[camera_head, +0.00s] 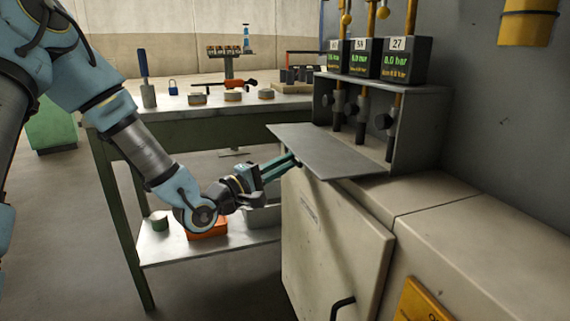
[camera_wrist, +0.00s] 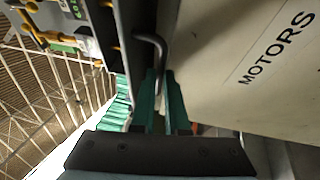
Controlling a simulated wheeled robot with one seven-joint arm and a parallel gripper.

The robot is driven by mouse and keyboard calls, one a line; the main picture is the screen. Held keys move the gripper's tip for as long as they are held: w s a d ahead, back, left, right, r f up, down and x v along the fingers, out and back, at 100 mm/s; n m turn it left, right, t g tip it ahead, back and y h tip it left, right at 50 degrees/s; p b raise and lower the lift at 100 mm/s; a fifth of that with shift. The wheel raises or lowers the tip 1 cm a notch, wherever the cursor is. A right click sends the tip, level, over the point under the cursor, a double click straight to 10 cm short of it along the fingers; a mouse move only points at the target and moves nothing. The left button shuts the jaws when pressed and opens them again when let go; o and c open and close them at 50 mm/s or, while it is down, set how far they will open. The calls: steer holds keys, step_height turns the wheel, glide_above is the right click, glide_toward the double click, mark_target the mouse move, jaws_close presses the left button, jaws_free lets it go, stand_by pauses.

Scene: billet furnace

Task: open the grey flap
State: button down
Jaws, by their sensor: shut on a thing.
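The grey flap (camera_head: 325,150) sticks out roughly level from the lower front of the grey valve box (camera_head: 425,120), which stands open on top of the beige cabinet. My gripper (camera_head: 292,163) is at the flap's outer left edge, with its teal fingers partly hidden there. In the wrist view my gripper (camera_wrist: 163,80) is shut on a bent dark grey handle (camera_wrist: 155,42) at the flap's edge; the handle's end runs between the fingers. Inside the box, valve stems with dark knobs (camera_head: 361,108) are in plain view.
The beige cabinet door (camera_head: 335,235), marked MOTORS in the wrist view (camera_wrist: 270,50), stands just below the flap, with a black handle (camera_head: 342,306). Gauges (camera_head: 404,60) sit on the box. A workbench (camera_head: 190,118) with tools and an orange bin (camera_head: 207,228) below stands behind my arm.

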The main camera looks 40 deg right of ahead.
mark_target(286, 145)
steer(key=r+y+p, duration=0.1)
steer(key=r+p, duration=0.1)
steer(key=p, duration=0.2)
steer(key=r+m+y+p, duration=0.1)
steer(key=r+p, duration=0.1)
steer(key=p, duration=0.3)
steer(key=shift+w+a+r, duration=0.1)
steer(key=shift+a, duration=0.1)
steer(key=shift+r+y+p, duration=0.15)
steer(key=shift+y+p, duration=0.45)
steer(key=shift+p, duration=0.45)
steer(key=c, duration=0.9)
jaws_free()
steer(key=shift+a, duration=0.1)
steer(key=a, duration=0.7)
steer(key=a+r, duration=0.1)
steer(key=a, duration=0.2)
steer(key=shift+a+p, duration=0.25)
steer(key=shift+p, duration=0.05)
